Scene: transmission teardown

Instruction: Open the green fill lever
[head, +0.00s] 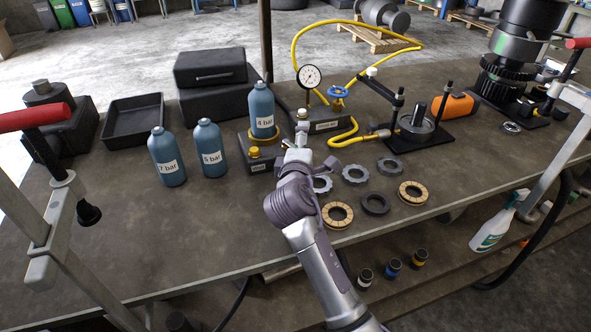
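I cannot make out a green fill lever; my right gripper and wrist may hide it. My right gripper (297,142) reaches up from the bottom of the head view, beside the dark block (256,166) with a yellow knob. A blue "4 bar" bottle (262,112) stands upright in the yellow ring (262,137) of this block. The gripper is seen from behind, so I cannot tell its finger opening or whether it touches anything. A pressure gauge (309,76) and a blue handwheel (337,91) stand just behind it. My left gripper is not in view.
"7 bar" (167,158) and "5 bar" (210,149) bottles stand left of the block. Several rings, including a tan one (337,214), lie right of my wrist. A yellow hose (296,48) loops behind. Red-handled clamps (35,117) flank the table. The front-left tabletop is clear.

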